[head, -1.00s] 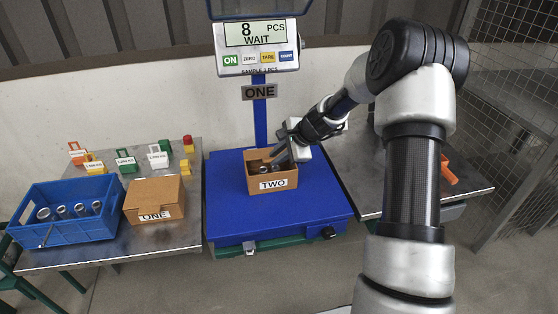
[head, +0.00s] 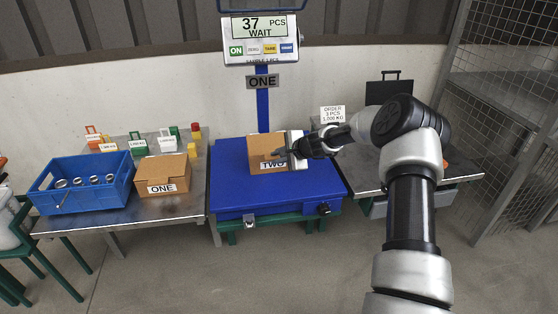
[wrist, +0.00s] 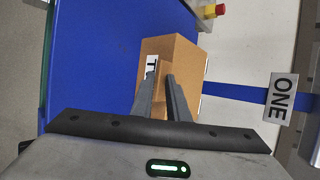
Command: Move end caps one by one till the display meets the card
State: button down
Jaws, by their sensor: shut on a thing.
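The scale display (head: 259,27) reads 37 PCS and WAIT. The order card (head: 332,114) behind the right table reads 3 PCS, 1.000 KG. The cardboard box TWO (head: 258,144) is on the blue scale platform (head: 229,185); it also shows in the wrist view (wrist: 183,55). My gripper (head: 278,153) is at the box's right front, its fingers (wrist: 160,76) close together against the box. It appears shut on the box's wall, though the exact contact is hard to see. I cannot see end caps inside the box. Metal end caps (head: 93,180) lie in the blue crate (head: 88,203).
Box ONE (head: 175,175) stands beside the crate on the left table (head: 130,211). The scale's post with sign ONE (head: 262,82) rises behind box TWO. A wire cage (head: 510,120) is at the right.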

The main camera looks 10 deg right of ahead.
jog(key=shift+s+d+f, duration=0.1)
jog(key=shift+s+f, duration=0.05)
jog(key=shift+f, duration=0.4)
jog(key=shift+s+f, duration=0.15)
jog(key=shift+f, duration=0.35)
jog(key=c, duration=1.8)
grip_release()
jog(key=shift+c, duration=0.2)
jog(key=r+p+v, duration=0.1)
jog(key=p+v, duration=0.1)
jog(key=v, duration=1.5)
jog(key=shift+r+p, duration=0.2)
jog(key=shift+p, duration=0.15)
